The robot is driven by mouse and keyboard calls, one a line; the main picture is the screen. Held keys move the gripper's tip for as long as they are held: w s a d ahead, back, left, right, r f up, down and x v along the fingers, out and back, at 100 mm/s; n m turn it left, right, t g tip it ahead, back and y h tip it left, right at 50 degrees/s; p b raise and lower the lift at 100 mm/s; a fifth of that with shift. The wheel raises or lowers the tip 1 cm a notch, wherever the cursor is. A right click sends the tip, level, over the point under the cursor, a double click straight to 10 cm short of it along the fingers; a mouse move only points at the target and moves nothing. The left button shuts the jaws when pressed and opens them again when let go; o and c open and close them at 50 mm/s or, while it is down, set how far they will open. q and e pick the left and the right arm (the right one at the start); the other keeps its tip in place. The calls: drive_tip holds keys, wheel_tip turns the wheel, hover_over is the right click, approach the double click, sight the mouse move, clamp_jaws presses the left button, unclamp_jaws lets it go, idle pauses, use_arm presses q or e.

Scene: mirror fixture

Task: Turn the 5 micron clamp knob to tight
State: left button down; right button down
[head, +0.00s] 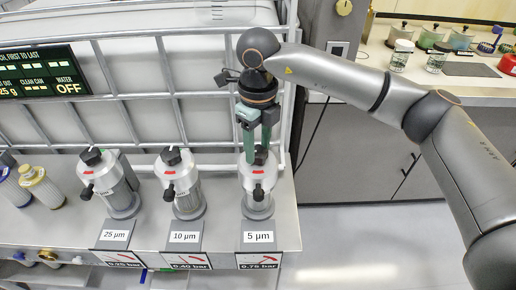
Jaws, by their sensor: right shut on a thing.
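The 5 micron filter housing (257,197) is a silver cylinder with a red mark on its lid, the rightmost of three. Its black clamp knob (261,157) sits on top. My right gripper (257,148) comes down from above with its green fingers shut on this knob, which they partly hide. The exact angle of the knob is hard to tell. The label "5 µm" (259,237) stands in front of the housing. My left gripper is not in view.
The 10 µm housing (187,195) and 25 µm housing (120,195) stand to the left, each with a black knob. Two filter cartridges (42,185) lie further left. A caged white tank (150,70) rises behind. A counter with jars (440,60) is at the back right.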

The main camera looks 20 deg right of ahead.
drive_tip(key=m+b, duration=0.1)
drive_tip(key=m, duration=0.3)
drive_tip(key=shift+m, duration=0.3)
drive_tip(key=m, duration=0.2)
drive_tip(key=shift+m+b, duration=0.4)
drive_tip(key=m, duration=0.4)
drive_tip(key=shift+m+b, duration=0.3)
drive_tip(key=shift+b, duration=0.1)
drive_tip(key=m, duration=0.3)
drive_tip(key=shift+m, duration=0.3)
drive_tip(key=m+b, duration=0.1)
drive_tip(key=m, duration=0.2)
drive_tip(key=shift+m, duration=0.3)
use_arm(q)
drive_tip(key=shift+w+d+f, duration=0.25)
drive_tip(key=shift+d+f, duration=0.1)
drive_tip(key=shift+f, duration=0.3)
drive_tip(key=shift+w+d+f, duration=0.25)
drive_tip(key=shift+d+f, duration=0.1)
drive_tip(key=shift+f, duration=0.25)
use_arm(e)
drive_tip(key=shift+r+m, duration=0.1)
drive_tip(key=shift+m, duration=0.6)
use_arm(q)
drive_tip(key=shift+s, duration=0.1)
use_arm(e)
drive_tip(key=shift+c, duration=1.6)
unclamp_jaws()
